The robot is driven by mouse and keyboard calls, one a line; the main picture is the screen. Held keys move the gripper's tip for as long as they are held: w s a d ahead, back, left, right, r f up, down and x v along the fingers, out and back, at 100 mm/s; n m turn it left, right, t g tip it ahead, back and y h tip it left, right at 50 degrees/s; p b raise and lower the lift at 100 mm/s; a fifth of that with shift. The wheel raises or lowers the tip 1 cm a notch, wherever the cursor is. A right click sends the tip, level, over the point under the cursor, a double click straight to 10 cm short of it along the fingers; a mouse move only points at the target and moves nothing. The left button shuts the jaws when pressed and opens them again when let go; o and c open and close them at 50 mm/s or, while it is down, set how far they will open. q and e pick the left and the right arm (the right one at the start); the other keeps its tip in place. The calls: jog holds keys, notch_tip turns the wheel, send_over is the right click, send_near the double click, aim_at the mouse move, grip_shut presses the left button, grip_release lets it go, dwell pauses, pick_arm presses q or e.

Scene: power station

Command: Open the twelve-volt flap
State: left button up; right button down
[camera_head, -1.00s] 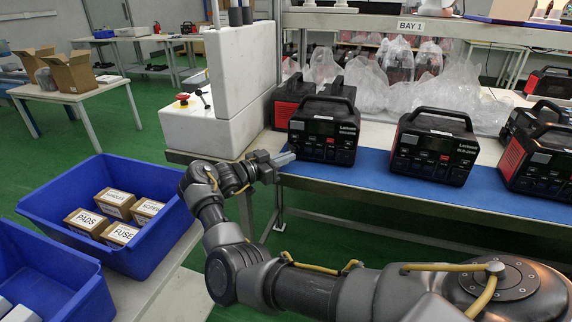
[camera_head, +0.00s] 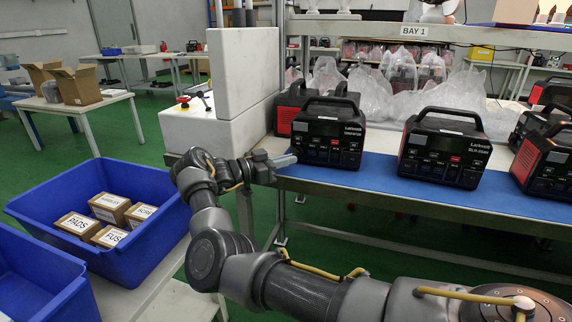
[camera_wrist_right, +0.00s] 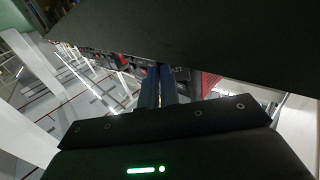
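A black and red power station (camera_head: 328,133) with a carry handle stands near the left end of the blue mat (camera_head: 385,176), its front panel of ports and screen facing me. Its twelve-volt flap is too small to make out. My right gripper (camera_head: 283,160) is just left of this station's lower front corner, fingers pointing right and seemingly apart from it. In the right wrist view the two fingers (camera_wrist_right: 158,88) lie side by side, nearly touching, with nothing seen between them; part of a black and red station shows behind. My left gripper is out of view.
A second power station (camera_head: 445,148) stands right of the first, with more at the right edge. A white machine block (camera_head: 230,100) stands left of the bench. Blue bins (camera_head: 130,262) with labelled boxes are at lower left. Clear plastic bags (camera_head: 375,95) lie behind the stations.

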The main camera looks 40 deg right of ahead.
dwell(0.4)
jog(key=c, duration=1.6)
grip_release()
